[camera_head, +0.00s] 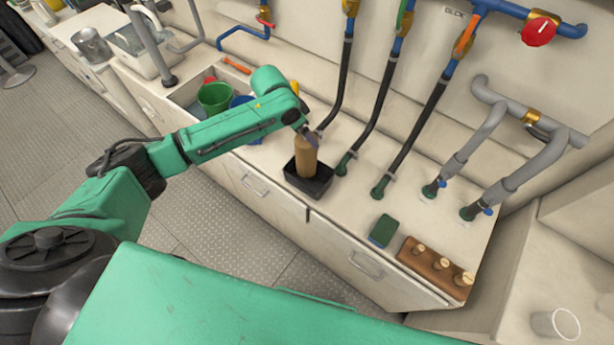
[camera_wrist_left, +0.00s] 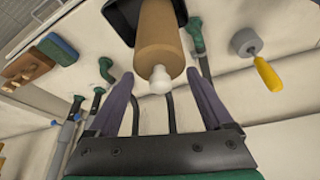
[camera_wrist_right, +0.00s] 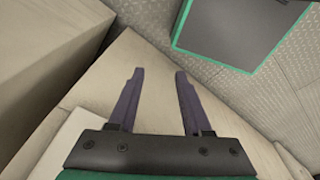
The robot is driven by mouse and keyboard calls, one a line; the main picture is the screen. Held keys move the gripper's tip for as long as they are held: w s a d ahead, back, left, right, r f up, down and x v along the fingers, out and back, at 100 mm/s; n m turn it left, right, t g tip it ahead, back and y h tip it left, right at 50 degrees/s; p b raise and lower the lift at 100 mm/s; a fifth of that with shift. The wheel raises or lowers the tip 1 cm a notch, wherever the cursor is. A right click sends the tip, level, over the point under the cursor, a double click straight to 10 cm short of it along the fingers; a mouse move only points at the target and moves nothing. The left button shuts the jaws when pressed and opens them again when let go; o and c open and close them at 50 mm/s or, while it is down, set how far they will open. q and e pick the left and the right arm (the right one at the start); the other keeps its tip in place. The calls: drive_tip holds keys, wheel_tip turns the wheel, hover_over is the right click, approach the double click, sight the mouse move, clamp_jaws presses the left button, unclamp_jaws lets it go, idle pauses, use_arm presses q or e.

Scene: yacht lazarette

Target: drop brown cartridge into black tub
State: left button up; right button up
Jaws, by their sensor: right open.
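The brown cartridge (camera_head: 306,158) stands roughly upright with its lower end inside the black tub (camera_head: 318,190) on the counter. In the left wrist view the cartridge (camera_wrist_left: 158,40) points its white nozzle toward my palm, and the tub (camera_wrist_left: 122,14) is around its far end. My left gripper (camera_head: 310,133) is at the cartridge's top. Its fingers (camera_wrist_left: 161,77) are spread on either side of the nozzle end, with narrow gaps showing. My right gripper (camera_wrist_right: 160,72) is open and empty, away from the tub; it is not visible in the head view.
Hoses with green fittings (camera_head: 345,163) rise behind the tub. A green-blue block (camera_head: 383,231) and a wooden rack with pegs (camera_head: 436,268) lie to the right. Green (camera_head: 214,97) and blue (camera_head: 243,103) buckets stand left. A yellow-handled tool (camera_wrist_left: 267,73) is near the tub.

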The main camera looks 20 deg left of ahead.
use_arm(q)
drive_tip(key=shift+o, duration=0.5)
drive_tip(key=shift+s+r, duration=0.15)
drive_tip(key=shift+s, duration=0.15)
drive_tip(key=shift+r, duration=0.2)
drive_tip(key=b+v, duration=0.2)
drive_tip(key=v, duration=1.2)
drive_tip(key=shift+b, duration=0.35)
use_arm(e)
drive_tip(key=s+f, duration=0.2)
drive_tip(key=shift+d+f, duration=0.3)
drive_tip(key=shift+f, duration=0.1)
use_arm(q)
drive_tip(key=shift+s+a+r, duration=0.1)
drive_tip(key=shift+s+a, duration=0.05)
